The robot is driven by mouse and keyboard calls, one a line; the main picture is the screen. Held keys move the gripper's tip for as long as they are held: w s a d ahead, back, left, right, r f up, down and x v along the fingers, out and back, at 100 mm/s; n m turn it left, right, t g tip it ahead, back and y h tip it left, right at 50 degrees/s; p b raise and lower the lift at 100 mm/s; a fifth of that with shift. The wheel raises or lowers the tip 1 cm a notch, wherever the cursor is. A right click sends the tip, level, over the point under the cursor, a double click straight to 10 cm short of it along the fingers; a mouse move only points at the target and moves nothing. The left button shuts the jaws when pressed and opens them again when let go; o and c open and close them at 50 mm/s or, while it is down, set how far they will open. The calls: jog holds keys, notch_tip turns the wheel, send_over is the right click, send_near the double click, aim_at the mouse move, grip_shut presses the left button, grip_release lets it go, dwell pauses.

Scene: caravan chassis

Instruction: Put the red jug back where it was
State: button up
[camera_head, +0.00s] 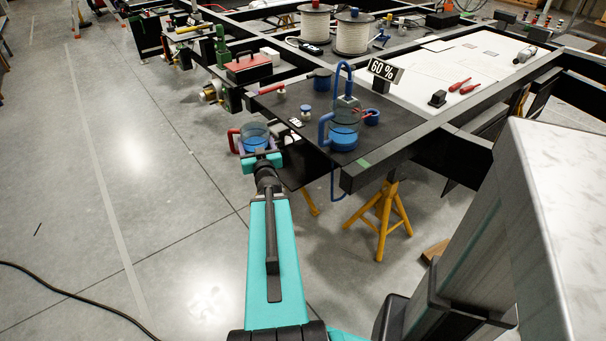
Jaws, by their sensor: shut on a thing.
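The red jug (255,133) is a clear vessel with a red handle on its left side and blue liquid in it. It appears upright, at the left edge of the black board (290,98). My gripper (262,158) is at the near side of this jug and shut on it. The fingertips are small and partly hidden by my arm, so the exact grip point is unclear. The jug's base is hidden behind my gripper, and I cannot tell whether it touches anything.
A similar jug with a blue handle (343,138) stands on the board to the right, with a blue tube at it. A yellow stand (380,215) is below.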

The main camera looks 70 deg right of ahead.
jog(key=s+d+f+m+g+h+b, duration=0.1)
jog(key=s+d+f+m+g+b, duration=0.1)
jog(key=s, duration=1.1)
jog(key=s+d+f+m+g+h+b, duration=0.2)
jog(key=s+d+f+g, duration=0.3)
jog(key=s, duration=0.8)
jog(key=shift+s+d+f+m+b, duration=0.35)
jog(key=shift+d+f+m, duration=0.15)
jog(key=shift+d+f, duration=0.45)
jog(key=shift+w+f+b, duration=0.1)
jog(key=shift+w+b, duration=0.05)
jog(key=shift+b, duration=0.3)
jog(key=w+d+b, duration=0.2)
jog(key=w+d, duration=0.1)
jog(key=w, duration=0.4)
jog(key=w+d+f+b, duration=0.1)
jog(key=w+d+b, duration=0.1)
jog(key=w+d, duration=0.2)
jog(key=w, duration=0.2)
jog(key=shift+w+d+f, duration=0.15)
jog(key=shift+w+d, duration=0.1)
jog(key=shift+w, duration=0.15)
jog(key=shift+f, duration=0.1)
jog(key=shift+f+b, duration=0.85)
jog(key=shift+f, duration=0.8)
